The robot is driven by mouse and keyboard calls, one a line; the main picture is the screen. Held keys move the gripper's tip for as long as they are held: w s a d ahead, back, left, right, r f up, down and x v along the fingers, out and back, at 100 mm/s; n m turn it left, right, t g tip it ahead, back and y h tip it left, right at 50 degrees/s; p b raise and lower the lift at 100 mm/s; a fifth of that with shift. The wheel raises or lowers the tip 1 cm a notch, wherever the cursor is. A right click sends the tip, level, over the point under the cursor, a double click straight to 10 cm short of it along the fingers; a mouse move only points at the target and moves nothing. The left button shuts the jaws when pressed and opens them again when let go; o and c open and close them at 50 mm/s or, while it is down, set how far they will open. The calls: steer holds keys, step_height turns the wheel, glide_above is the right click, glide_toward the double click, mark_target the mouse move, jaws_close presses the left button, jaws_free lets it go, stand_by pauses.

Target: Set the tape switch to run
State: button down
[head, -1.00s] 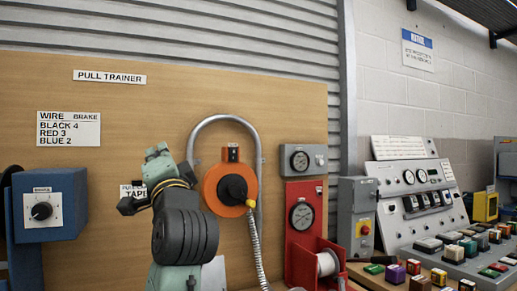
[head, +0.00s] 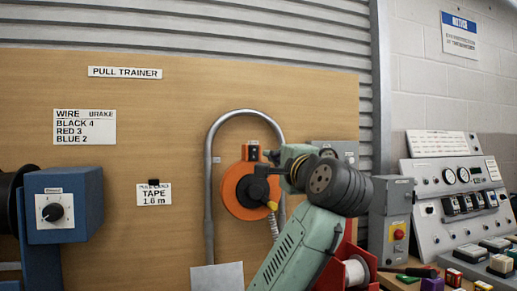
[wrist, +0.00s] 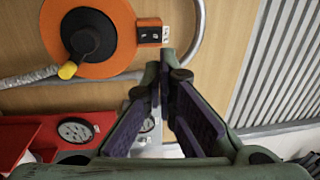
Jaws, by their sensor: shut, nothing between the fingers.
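The orange tape reel (head: 238,190) with a black hub hangs on the wooden board, and it also shows in the wrist view (wrist: 118,18). A small box with a dark switch (wrist: 151,35) sits on its rim, at the top in the head view (head: 252,148). I cannot read the switch's setting. My gripper (head: 264,165) reaches in from the right, its tips near the reel's upper right. In the wrist view my gripper (wrist: 161,62) is shut and empty, its tips just below the switch box. I cannot tell whether they touch it.
A grey pipe (head: 211,200) arches around the reel. A tape card (head: 153,195) and a blue box with a knob (head: 63,208) are at left. A red stand with a gauge (wrist: 75,130) is close to my gripper. A control panel (head: 450,185) stands at right.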

mark_target(255, 147)
steer(key=p+x, duration=0.5)
steer(key=x, duration=0.7)
steer(key=shift+w+r+p, duration=0.1)
steer(key=shift+r+p, duration=0.05)
steer(key=shift+p, duration=0.15)
steer(key=shift+w+a, duration=0.2)
steer(key=shift+w, duration=0.25)
